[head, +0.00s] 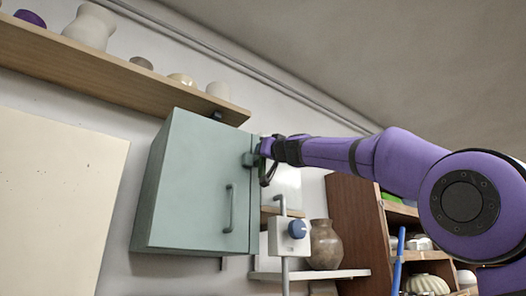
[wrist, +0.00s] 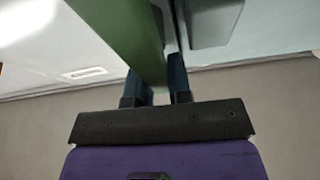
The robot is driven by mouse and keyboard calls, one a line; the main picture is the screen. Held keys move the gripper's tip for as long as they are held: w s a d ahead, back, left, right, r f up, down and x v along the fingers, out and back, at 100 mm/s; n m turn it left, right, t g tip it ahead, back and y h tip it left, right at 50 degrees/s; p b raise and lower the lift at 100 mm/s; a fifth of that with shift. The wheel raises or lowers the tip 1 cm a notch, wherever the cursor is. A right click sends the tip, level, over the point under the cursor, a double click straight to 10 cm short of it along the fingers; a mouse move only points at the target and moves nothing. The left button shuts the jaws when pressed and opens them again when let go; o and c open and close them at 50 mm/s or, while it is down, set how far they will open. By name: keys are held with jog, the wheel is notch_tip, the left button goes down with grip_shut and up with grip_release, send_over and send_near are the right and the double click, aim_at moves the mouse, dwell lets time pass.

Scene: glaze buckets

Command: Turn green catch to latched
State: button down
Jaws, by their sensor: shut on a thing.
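The green catch (wrist: 128,38) fills the upper middle of the wrist view as a long green bar. Its near end lies between the two dark fingers of my gripper (wrist: 160,75), which are shut on it.
The cabinet door is closed or nearly so, with a vertical handle (head: 230,208). A wooden shelf (head: 120,70) with pots runs above. A brown shelving unit (head: 355,215) stands right.

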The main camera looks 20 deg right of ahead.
jog(key=shift+m, duration=0.3)
jog(key=shift+w+d+f+m+h, duration=0.1)
jog(key=shift+d+m+h, duration=0.15)
jog(key=shift+m+h, duration=0.75)
jog(key=shift+w+d+m+h, duration=0.15)
jog(key=shift+m+h, duration=0.25)
jog(key=shift+m, duration=1.2)
jog(key=shift+w+d+f+m+g+h, duration=0.1)
jog(key=shift+d+f+m+g+h, duration=0.5)
jog(key=shift+m, duration=2)
jog(key=shift+w+d+f+m+g+h, duration=0.15)
jog(key=shift+f+m+g+h, duration=0.7)
jog(key=shift+m, duration=1.75)
jog(key=shift+d+f+m+g+h, duration=0.35)
jog(key=shift+m+h, duration=0.7)
jog(key=shift+m, duration=1.55)
jog(key=shift+d, duration=0.1)
jog(key=c, duration=1.3)
grip_release()
jog(key=shift+r, duration=0.1)
jog(key=shift+s, duration=0.1)
